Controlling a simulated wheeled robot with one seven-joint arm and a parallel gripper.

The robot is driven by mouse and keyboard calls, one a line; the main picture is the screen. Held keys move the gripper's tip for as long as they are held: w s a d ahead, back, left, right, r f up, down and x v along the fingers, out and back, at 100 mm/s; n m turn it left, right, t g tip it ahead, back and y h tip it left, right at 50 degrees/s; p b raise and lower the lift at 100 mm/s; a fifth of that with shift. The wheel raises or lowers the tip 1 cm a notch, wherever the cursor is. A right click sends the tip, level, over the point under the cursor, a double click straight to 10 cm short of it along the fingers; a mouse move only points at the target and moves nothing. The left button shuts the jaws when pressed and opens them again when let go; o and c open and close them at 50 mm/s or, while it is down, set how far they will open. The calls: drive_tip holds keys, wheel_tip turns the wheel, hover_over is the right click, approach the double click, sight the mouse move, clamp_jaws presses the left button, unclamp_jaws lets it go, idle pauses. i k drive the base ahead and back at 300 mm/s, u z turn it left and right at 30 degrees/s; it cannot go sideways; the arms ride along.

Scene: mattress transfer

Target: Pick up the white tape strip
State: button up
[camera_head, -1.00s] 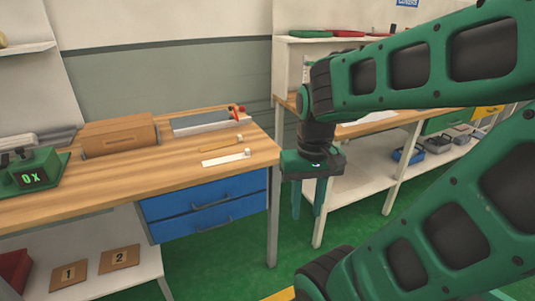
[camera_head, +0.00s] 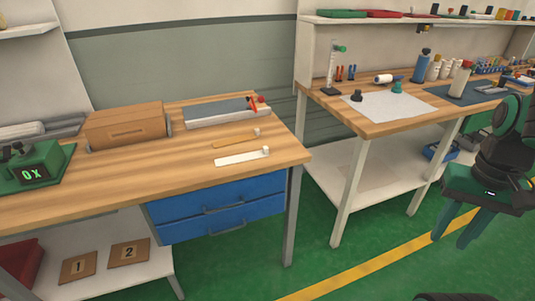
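The white tape strip (camera_head: 241,158) lies flat on the wooden bench (camera_head: 80,191), near its right front edge, with a small white block at its right end. A similar tan strip (camera_head: 235,139) lies just behind it. My gripper (camera_head: 457,231) hangs at the far right of the picture, fingers pointing down, over the green floor. It is well to the right of the bench and the strip. Its two fingers are apart with nothing seen between them.
A grey tray with a red-handled tool (camera_head: 226,116) and a wooden box (camera_head: 124,126) stand behind the strips. A green device (camera_head: 35,166) is at left. A second bench (camera_head: 370,128) holds bottles at right. Floor between my gripper and the first bench is open.

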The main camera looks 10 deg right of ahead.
sight(219, 162)
drive_tip(key=z, duration=0.1)
drive_tip(key=i, duration=1)
drive_tip(key=u, duration=0.05)
